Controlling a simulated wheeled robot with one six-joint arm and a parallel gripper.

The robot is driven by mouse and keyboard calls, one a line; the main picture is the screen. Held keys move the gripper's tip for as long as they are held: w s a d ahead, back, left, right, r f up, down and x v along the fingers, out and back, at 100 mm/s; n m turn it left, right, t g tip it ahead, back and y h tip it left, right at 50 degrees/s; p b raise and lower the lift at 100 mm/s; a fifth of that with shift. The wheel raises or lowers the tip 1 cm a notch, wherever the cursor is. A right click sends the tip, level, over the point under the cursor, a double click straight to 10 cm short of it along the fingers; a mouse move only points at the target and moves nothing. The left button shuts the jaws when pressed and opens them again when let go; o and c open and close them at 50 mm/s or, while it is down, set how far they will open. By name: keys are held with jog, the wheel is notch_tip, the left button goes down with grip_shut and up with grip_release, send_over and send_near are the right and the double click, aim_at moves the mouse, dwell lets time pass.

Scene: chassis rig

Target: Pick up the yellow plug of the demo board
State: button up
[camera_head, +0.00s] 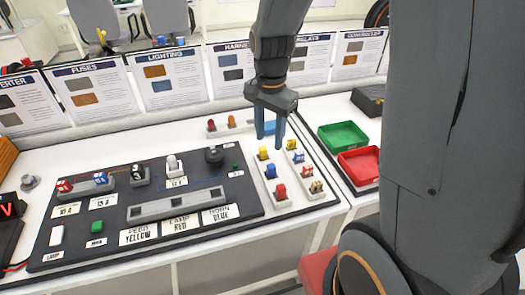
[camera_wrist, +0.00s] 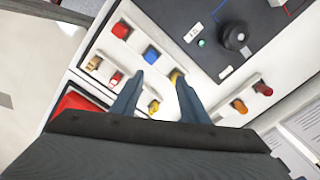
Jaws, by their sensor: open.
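The yellow plug (camera_head: 263,153) stands at the far end of a white rack (camera_head: 283,206) on the right part of the demo board (camera_head: 240,205), in line with a blue plug (camera_head: 270,171) and a red plug (camera_head: 280,191). My gripper (camera_head: 270,142) is open and points down above the far end of the rack, with nothing between its fingers. In the wrist view, the yellow plug (camera_wrist: 175,76) shows by the tip of the right finger, which partly hides it. The blue plug (camera_wrist: 151,54) and red plug (camera_wrist: 121,30) lie beyond the fingertips.
A second rack with small coloured parts (camera_head: 298,157) stands close on the right, including another yellow one (camera_head: 291,144). A green tray (camera_head: 343,136) and a red tray (camera_head: 360,164) lie further right. Info panels line the back.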

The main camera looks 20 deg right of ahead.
aim_at(263, 148)
jog(key=w+m+p, duration=0.1)
jog(key=w+m, duration=0.4)
jog(key=shift+f, duration=0.1)
jog(key=shift+w+f+m, duration=0.2)
jog(key=shift+w+m, duration=0.35)
jog(key=shift+m, duration=0.25)
notch_tip(263, 148, down, 2)
jog(key=shift+f+p, duration=0.2)
jog(key=shift+p, duration=0.15)
jog(key=f, duration=0.2)
jog(key=s+f+p, duration=0.1)
jog(key=f, duration=0.1)
jog(key=shift+w+f+p, duration=0.1)
jog(key=shift+f+p, duration=0.2)
jog(key=shift+f, duration=0.35)
grip_shut()
